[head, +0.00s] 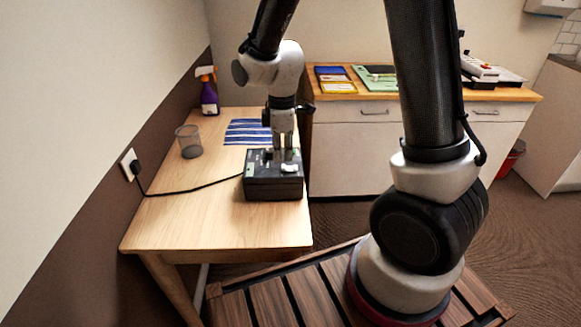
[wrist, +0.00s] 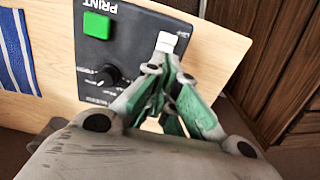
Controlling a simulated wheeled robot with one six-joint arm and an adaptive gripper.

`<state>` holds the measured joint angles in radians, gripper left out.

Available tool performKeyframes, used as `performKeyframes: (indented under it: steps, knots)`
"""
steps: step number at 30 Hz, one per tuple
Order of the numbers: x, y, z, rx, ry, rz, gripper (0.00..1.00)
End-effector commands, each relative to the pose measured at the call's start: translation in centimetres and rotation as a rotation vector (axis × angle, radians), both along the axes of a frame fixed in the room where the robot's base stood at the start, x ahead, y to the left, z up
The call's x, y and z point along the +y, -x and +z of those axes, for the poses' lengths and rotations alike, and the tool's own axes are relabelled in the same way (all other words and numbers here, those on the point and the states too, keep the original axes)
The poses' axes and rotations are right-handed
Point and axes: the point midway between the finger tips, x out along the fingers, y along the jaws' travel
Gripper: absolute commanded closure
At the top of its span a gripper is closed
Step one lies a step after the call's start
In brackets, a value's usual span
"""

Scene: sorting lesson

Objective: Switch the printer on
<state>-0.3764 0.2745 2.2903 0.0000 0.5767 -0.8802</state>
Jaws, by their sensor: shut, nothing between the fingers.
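The printer (head: 272,188) is a dark box with controls on top, standing near the right edge of the wooden table. In the wrist view its dark panel (wrist: 97,62) carries the word PRINT, a green square button (wrist: 97,25) and a black round knob (wrist: 107,75). A small white piece (wrist: 172,40) shows at the panel's edge, right by my fingertips; I cannot tell if it is a switch. My gripper (head: 283,158) points down over the printer's top, shut and empty, and shows also in the wrist view (wrist: 165,62). Contact with the panel cannot be told.
A black cable (head: 190,191) runs from the printer to a wall socket (head: 130,165). A mesh cup (head: 189,142), a purple spray bottle (head: 209,95) and a blue striped cloth (head: 246,132) are on the table. A cabinet (head: 350,150) stands behind. The table's front left is mostly clear.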

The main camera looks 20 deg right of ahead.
Motion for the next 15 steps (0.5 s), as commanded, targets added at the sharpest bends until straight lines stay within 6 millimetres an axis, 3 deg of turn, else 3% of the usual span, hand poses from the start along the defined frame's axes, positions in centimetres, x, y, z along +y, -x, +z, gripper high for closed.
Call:
performKeyframes:
  steps: [15]
  knots:
    - [0.01, -0.01, -0.95, 0.000, 0.000, 0.000, 1.00]
